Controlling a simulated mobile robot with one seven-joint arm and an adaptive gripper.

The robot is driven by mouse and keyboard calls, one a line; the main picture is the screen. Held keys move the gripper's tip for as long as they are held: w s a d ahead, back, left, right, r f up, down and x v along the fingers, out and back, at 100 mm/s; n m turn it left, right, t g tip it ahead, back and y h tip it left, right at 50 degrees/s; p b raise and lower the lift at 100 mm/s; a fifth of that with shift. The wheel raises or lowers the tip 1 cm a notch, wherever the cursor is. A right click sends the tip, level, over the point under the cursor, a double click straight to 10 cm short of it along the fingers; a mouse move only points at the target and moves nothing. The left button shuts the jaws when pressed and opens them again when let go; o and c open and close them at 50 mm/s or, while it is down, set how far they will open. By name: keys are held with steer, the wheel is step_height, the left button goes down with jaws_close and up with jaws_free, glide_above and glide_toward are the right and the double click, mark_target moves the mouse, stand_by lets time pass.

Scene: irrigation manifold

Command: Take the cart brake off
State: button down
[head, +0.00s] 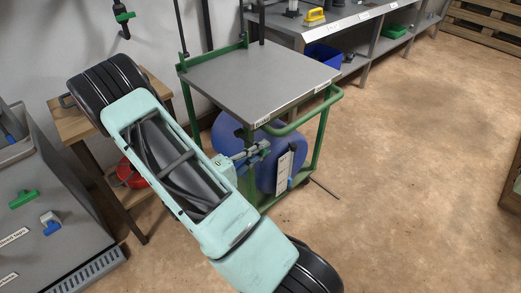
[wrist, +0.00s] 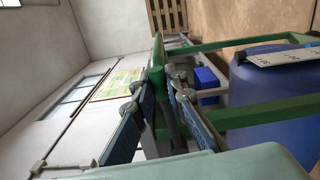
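The cart has a green tube frame and a grey top (head: 255,75), with a green push handle (head: 310,115) at its right end. Its green frame also shows in the wrist view (wrist: 265,108). My gripper (head: 262,148) is under the top's near edge, beside the frame. In the wrist view its two fingers (wrist: 166,80) stand apart with a green bar near or between them; I cannot tell whether they touch it. No brake is clearly recognisable. A thin dark rod (head: 325,189) lies low by the cart's right foot; I cannot tell what it is.
A wooden stand with a red coil (head: 131,172) and a grey bench (head: 60,240) are at left. A shelf with a blue bin (head: 322,57) stands behind. The floor at right is clear.

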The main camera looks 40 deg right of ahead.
mark_target(253, 144)
stand_by(0.4)
steer(key=r+n+p, duration=0.2)
steer(key=shift+w+r+p, duration=0.25)
steer(key=shift+r+p, duration=0.05)
steer(key=w+r+n+p, duration=0.1)
steer(key=n, duration=0.1)
steer(key=r+n+p, duration=0.1)
steer(key=r+p, duration=0.1)
steer(key=w+r+n+p, duration=0.1)
steer(key=n+p, duration=0.1)
steer(key=shift+w+a+r+n, duration=0.15)
steer(key=shift+w+r+n, duration=0.1)
steer(key=shift+w+n, duration=0.05)
steer(key=w+r+n+p, duration=0.1)
steer(key=w+n+p, duration=0.1)
steer(key=n, duration=0.1)
steer(key=shift+w+a+r, duration=0.1)
steer(key=shift+r, duration=0.25)
steer(key=shift+w+r+n+p, duration=0.3)
steer(key=shift+w+n+p, duration=0.45)
steer(key=shift+w+n, duration=0.3)
steer(key=shift+r, duration=0.1)
steer(key=c, duration=2)
jaws_free()
steer(key=shift+s, duration=0.1)
steer(key=shift+o, duration=0.3)
